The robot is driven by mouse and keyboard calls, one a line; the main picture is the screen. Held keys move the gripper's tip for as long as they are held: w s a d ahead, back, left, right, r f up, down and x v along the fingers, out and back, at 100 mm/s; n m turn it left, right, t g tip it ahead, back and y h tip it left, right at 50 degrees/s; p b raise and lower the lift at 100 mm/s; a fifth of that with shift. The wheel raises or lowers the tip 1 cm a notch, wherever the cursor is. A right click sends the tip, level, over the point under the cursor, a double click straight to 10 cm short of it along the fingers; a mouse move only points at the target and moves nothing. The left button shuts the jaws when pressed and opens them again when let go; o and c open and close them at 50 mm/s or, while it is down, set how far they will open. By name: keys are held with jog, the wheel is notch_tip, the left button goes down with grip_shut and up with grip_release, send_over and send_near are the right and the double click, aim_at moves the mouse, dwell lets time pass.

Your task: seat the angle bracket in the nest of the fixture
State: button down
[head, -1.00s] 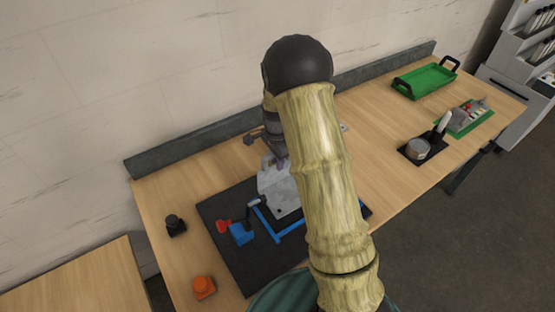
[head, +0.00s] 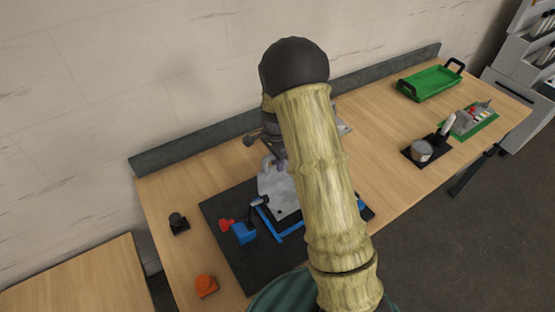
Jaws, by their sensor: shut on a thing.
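The angle bracket (head: 279,190) is a light grey metal piece, partly hidden behind my arm. It is at the blue fixture (head: 268,222), which stands on a dark mat. I cannot tell whether the bracket rests in the nest or is held just above it, as my arm covers the right part. The fixture carries a clamp with a red handle (head: 227,224) on its left side. My gripper (head: 270,163) points down at the bracket's far upper edge and is shut on it. Its fingertips are mostly hidden.
A black knob-like piece (head: 178,223) and an orange piece (head: 205,286) stand left of the mat (head: 222,205). To the right are a metal cup (head: 421,151), a green parts board (head: 484,124) and a green tray (head: 431,83). A dark rail (head: 200,148) lines the table's wall side.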

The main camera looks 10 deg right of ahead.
aim_at(277, 173)
jog(key=shift+r, duration=0.25)
jog(key=shift+f+b, duration=1.7)
jog(key=shift+f, duration=1.35)
jog(key=shift+w, duration=0.15)
jog(key=shift+d, duration=0.1)
jog(key=shift+s+a, duration=0.2)
jog(key=shift+s, duration=0.25)
jog(key=shift+w+d+p, duration=0.1)
jog(key=shift+w+p, duration=0.15)
jog(key=shift+p, duration=0.05)
